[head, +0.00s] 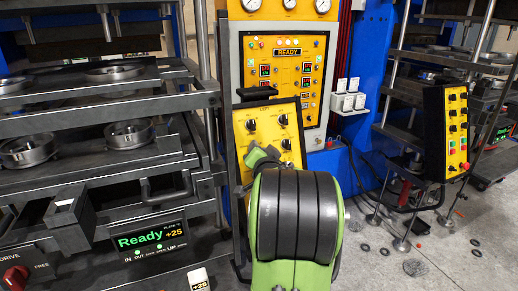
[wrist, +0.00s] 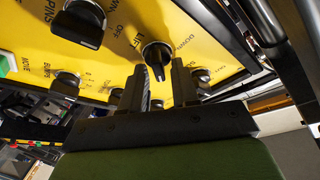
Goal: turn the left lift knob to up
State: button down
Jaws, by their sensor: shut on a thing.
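The yellow left control panel (head: 266,128), marked LEFT, stands ahead of me in the head view and fills the top of the wrist view (wrist: 215,55). The black lift knob (wrist: 157,55) is on it, with LIFT, OFF and DOWN printed around it. My gripper (wrist: 163,84) has its two dark fingers on either side of the knob's narrow grip and is shut on it. In the head view my gripper (head: 256,152) is at the panel's lower part, partly hidden by my arm. I cannot tell the lift knob apart there.
Other black knobs (wrist: 78,22) sit close beside the lift knob. The press with metal moulds (head: 128,134) and a Ready display (head: 149,240) is at left. A taller panel (head: 288,70) stands behind, and another yellow panel (head: 456,130) at right. The floor at right is partly open.

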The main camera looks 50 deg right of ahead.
jog(key=shift+m, duration=0.5)
jog(key=c, duration=1.2)
grip_release()
jog(key=b+v, duration=0.2)
jog(key=v, duration=1.3)
jog(key=shift+s+a, duration=0.2)
jog(key=shift+a, duration=0.2)
